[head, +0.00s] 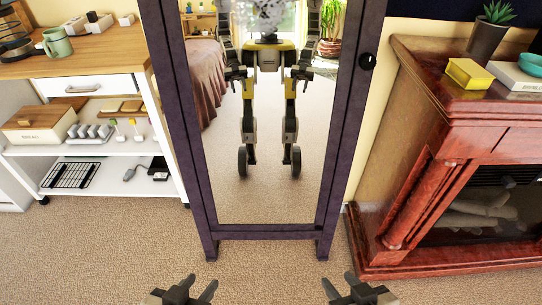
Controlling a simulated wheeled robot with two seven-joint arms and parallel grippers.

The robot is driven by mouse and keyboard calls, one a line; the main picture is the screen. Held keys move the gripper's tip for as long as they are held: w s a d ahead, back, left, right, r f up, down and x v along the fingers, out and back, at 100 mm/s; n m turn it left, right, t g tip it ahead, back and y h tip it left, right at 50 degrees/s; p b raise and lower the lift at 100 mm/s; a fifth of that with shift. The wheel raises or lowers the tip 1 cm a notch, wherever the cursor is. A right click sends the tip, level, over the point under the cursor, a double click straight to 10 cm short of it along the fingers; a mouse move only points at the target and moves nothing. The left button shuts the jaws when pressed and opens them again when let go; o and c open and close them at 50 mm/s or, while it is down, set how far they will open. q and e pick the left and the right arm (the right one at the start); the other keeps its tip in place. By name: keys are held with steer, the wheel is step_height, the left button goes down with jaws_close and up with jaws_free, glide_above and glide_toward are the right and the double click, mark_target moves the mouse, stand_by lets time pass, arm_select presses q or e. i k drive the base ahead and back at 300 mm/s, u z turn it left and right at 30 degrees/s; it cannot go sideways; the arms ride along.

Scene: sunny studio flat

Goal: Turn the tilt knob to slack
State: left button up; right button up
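A standing mirror (265,195) in a dark purple frame (343,145) is straight ahead in the head view. A round black knob (367,61) sits on the frame's right side post, near the top of the picture. Its marking is too small to read. My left gripper (203,282) is at the bottom edge, left of centre, with its fingers apart and nothing between them. My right gripper (338,281) is at the bottom edge, right of centre, also open and empty. Both are low in front of the mirror, well apart from the knob.
A white trolley with a wooden top (105,48) stands at the left, holding a green mug (57,44). A red-brown fireplace (425,115) stands close at the right, bearing a yellow box (468,74) and a potted plant (488,30). The carpet (270,272) before the mirror is clear.

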mark_target(368, 62)
steer(key=k, duration=0.6)
steer(key=u, duration=0.6)
steer(key=i, duration=1.4)
steer(key=z, duration=0.75)
